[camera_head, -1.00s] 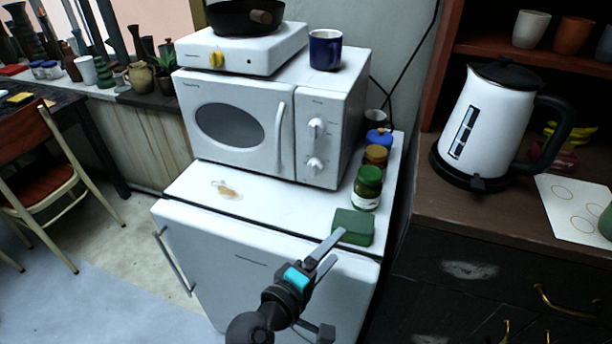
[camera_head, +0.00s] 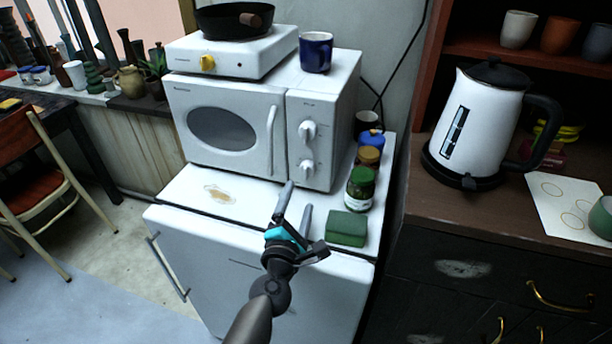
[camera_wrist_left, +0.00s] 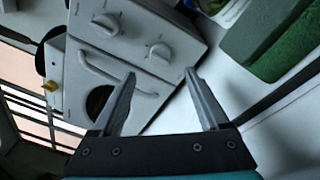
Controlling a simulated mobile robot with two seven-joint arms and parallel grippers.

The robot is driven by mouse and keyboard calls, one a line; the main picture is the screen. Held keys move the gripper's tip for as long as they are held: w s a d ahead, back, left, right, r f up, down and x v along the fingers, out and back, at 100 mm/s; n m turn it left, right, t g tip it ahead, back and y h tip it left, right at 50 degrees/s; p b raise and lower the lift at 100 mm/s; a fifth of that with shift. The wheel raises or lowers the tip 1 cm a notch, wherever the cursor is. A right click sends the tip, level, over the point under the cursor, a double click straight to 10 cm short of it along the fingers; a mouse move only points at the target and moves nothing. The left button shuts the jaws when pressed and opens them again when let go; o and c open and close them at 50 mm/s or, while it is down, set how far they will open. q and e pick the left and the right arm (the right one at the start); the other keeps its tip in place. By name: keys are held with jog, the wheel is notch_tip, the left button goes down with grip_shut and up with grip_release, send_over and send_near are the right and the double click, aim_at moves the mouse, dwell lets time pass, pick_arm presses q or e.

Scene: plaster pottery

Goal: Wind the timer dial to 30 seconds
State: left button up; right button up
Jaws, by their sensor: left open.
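The white microwave (camera_head: 228,122) has two white dials on its right panel, an upper dial (camera_head: 307,131) and a lower dial (camera_head: 306,169). I cannot read which is the timer or where either points. My left gripper (camera_head: 299,195) is open and empty, in front of the microwave and below the lower dial in the head view. In the left wrist view, the lower dial (camera_wrist_left: 160,50) is just beyond the open fingertips (camera_wrist_left: 160,73), apart from them. The upper dial (camera_wrist_left: 107,22) is farther left there. My right gripper is not in view.
A green block (camera_head: 347,228) lies on the white fridge top (camera_head: 255,218), close right of my left gripper. Jars (camera_head: 360,189) stand behind it beside the microwave. A hot plate (camera_head: 232,53) with a pan and a blue mug (camera_head: 316,52) sit on the microwave.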

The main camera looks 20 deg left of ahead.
aim_at(306, 175)
pick_arm(q)
jog(key=w, duration=0.3)
jog(key=w+b, duration=0.1)
jog(key=w, duration=0.5)
jog(key=shift+a+b, duration=0.3)
jog(key=shift+a, duration=0.1)
jog(key=shift+c, duration=0.3)
grip_shut()
